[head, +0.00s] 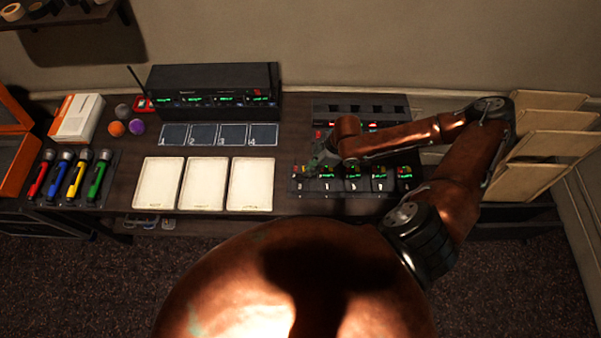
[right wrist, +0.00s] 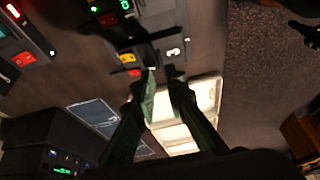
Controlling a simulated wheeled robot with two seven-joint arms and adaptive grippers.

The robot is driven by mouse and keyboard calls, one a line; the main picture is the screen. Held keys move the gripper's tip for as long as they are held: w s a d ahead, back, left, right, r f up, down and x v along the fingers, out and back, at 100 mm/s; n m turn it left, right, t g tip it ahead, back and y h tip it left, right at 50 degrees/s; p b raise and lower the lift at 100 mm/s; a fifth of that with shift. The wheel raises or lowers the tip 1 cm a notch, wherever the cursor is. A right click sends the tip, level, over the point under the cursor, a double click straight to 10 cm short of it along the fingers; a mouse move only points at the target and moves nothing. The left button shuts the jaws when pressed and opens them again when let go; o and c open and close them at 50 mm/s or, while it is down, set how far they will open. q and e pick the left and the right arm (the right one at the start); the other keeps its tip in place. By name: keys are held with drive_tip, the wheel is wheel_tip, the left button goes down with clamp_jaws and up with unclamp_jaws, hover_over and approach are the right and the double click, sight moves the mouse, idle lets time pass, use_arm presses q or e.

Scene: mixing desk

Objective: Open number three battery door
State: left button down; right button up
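A row of several small black packs with green displays stands on the desk, including one near the row's middle (head: 352,178). My right gripper (head: 325,158) is over the left end of the row. In the right wrist view its two fingers (right wrist: 163,72) are apart, with nothing visible between them. Their tips are close to a dark pack (right wrist: 145,28) with small yellow and red marks beside it.
A black receiver (head: 213,100) with green displays stands at the back, with blue numbered squares (head: 219,135) before it. Three white trays (head: 204,184) lie left of the packs. A black charger rack (head: 360,108) is behind them. Coloured torches (head: 75,175) lie at left, beige folders (head: 545,130) at right.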

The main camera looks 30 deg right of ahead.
sight(300, 180)
drive_tip(key=x, duration=0.7)
use_arm(q)
drive_tip(key=shift+s+f, duration=0.1)
drive_tip(key=shift+s, duration=0.25)
use_arm(e)
drive_tip(key=shift+a+f, duration=0.15)
drive_tip(key=shift+f, duration=0.05)
use_arm(q)
drive_tip(key=shift+w, duration=0.1)
use_arm(e)
drive_tip(key=shift+c, duration=0.5)
clamp_jaws()
